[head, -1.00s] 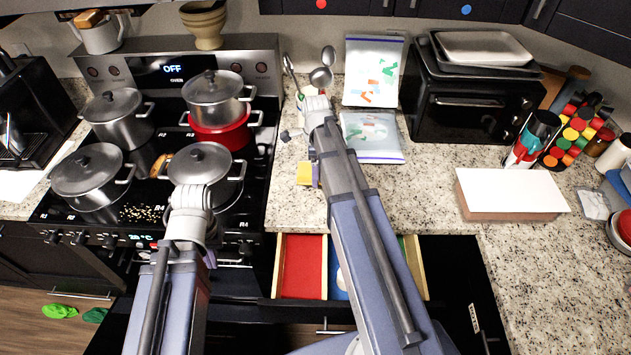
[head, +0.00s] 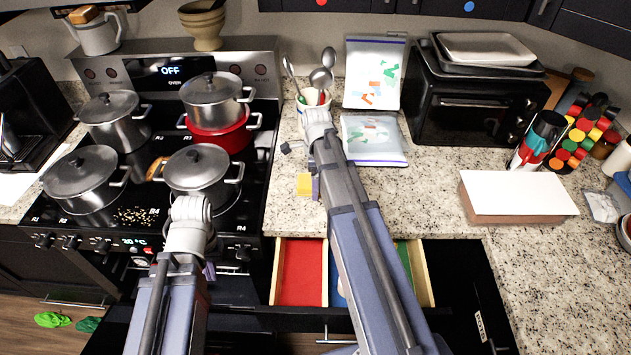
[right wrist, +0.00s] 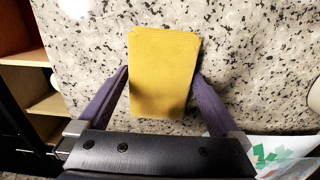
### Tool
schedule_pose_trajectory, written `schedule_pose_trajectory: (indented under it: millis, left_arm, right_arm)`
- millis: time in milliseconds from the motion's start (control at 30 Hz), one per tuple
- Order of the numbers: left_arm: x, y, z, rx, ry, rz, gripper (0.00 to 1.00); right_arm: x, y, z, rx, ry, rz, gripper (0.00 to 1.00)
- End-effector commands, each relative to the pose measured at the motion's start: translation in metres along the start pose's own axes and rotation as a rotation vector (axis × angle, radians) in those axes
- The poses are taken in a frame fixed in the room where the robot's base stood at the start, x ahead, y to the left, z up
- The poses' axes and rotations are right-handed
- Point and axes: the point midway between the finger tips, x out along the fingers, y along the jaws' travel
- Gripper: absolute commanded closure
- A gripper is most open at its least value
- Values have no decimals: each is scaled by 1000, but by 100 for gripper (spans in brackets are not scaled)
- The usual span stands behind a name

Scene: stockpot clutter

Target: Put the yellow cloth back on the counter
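The yellow cloth (head: 304,183) is a small folded rectangle at the counter's front part, just right of the stove. It fills the space between my right gripper's two purple fingers in the right wrist view (right wrist: 163,75), with a fingertip against each long side. My right gripper (right wrist: 162,73) is shut on it, over the speckled counter (head: 440,190). Whether the cloth touches the counter or hangs slightly above it, I cannot tell. My left gripper (head: 209,270) is in front of the stove, its fingers mostly hidden by its own wrist.
An open drawer with a red compartment (head: 301,272) lies below the counter edge. Behind my right arm are a utensil cup (head: 312,103) and bags (head: 373,138). Several pots, one a steel pot (head: 200,170), stand on the stove. A white-topped block (head: 518,194) sits to the right.

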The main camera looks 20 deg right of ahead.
Motion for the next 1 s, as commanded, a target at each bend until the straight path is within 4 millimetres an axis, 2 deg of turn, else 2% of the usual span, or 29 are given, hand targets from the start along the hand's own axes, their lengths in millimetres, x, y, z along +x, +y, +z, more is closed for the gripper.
schedule_pose_trajectory:
  millis: [267,467,1000]
  left_arm:
    - [-2,0,0,0,0,0,100]
    - [-15,-1,1,0,0,0,100]
    - [-90,-9,5,2,0,0,100]
  right_arm:
    - [-2,0,0,0,0,0,0]
    - [-15,0,0,0,0,0,0]
    - [-91,0,0,0,0,0,0]
